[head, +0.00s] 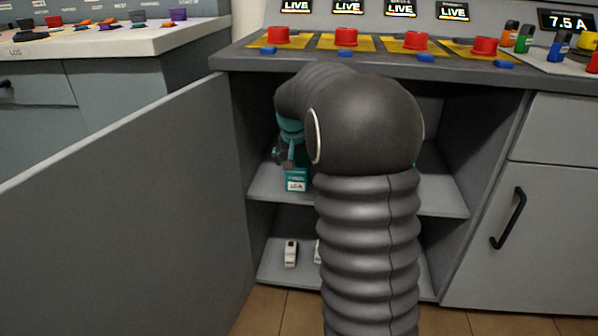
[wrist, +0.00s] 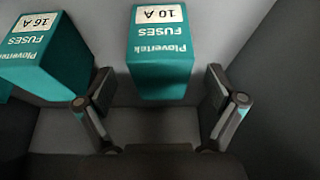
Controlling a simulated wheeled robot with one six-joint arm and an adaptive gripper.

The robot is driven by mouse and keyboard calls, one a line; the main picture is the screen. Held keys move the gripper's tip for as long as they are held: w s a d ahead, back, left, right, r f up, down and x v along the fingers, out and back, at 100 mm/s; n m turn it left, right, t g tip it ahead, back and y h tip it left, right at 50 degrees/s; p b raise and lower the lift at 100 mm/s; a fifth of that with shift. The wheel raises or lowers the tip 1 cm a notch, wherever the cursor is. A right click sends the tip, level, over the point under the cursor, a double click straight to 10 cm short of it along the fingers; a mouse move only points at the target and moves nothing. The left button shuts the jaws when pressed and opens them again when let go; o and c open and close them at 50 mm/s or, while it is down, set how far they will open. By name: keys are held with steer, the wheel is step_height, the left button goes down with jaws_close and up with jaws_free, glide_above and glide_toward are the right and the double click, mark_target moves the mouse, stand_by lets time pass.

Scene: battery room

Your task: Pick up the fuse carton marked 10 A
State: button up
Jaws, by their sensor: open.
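The teal fuse carton marked 10 A (wrist: 160,62) is in the middle of the wrist view, its print upside down. My gripper (wrist: 160,92) is open, with one finger on each side of the carton's near end and a gap on both sides. In the head view my gripper (head: 284,156) is inside the open cabinet, just above a teal carton (head: 296,180) on the upper shelf. That carton's label is too small to read surely. My arm hides much of the shelf.
A teal carton marked 16 A (wrist: 45,58) stands left of the 10 A one in the wrist view, close to the left finger. The upper shelf (head: 440,195) looks bare at right. A white item (head: 291,253) stands below. An open door (head: 120,200) is at left.

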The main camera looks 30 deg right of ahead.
steer(key=shift+w+d, duration=0.25)
steer(key=shift+w, duration=0.1)
steer(key=x, duration=0.5)
steer(key=shift+b, duration=0.4)
steer(key=c, duration=1.7)
steer(key=shift+r, duration=0.1)
